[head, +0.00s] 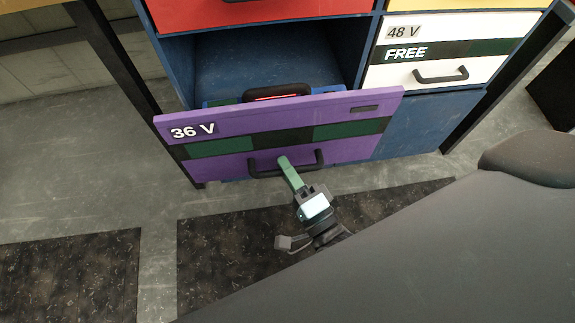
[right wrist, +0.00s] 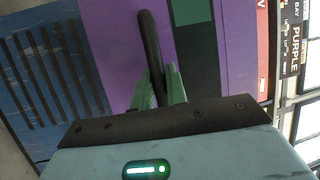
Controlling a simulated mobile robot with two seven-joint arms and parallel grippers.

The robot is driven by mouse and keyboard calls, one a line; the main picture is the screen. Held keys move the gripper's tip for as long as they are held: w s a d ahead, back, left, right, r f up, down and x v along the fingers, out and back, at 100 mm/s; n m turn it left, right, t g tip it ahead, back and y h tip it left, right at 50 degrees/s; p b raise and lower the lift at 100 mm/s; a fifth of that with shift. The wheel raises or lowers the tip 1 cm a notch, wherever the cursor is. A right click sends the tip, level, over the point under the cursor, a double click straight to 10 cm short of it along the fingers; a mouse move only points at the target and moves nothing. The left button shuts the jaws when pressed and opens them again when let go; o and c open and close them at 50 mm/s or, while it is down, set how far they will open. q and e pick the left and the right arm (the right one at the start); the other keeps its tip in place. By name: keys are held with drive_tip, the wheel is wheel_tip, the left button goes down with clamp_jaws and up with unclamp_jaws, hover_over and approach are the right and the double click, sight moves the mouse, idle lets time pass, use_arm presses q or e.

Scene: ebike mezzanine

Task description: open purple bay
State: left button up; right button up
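The purple bay front (head: 232,122), marked "36 V", stands out from the blue cabinet, with an open gap above and behind it. Its black handle (head: 262,170) is on the lower half of the front. My right gripper (head: 286,167) is at this handle. In the right wrist view its green fingers (right wrist: 160,88) lie on either side of the dark handle bar (right wrist: 151,45) and appear shut on it. The fingertips are partly hidden by the bar and the gripper body. My left gripper is not in view.
Inside the bay is a dark item with a black grip and a red light (head: 276,96). A red bay (head: 250,12) is above. A white "48 V FREE" bay (head: 440,60) is at the right, with a blue panel (head: 420,125) below it. Dark mats (head: 215,255) lie on the floor.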

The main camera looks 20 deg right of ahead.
drive_tip(key=o, duration=0.4)
drive_tip(key=shift+o, duration=0.2)
drive_tip(key=a+v, duration=0.1)
drive_tip(key=v, duration=0.6)
drive_tip(key=shift+s+d+p, duration=0.45)
drive_tip(key=shift+d, duration=0.1)
drive_tip(key=shift+f, duration=0.15)
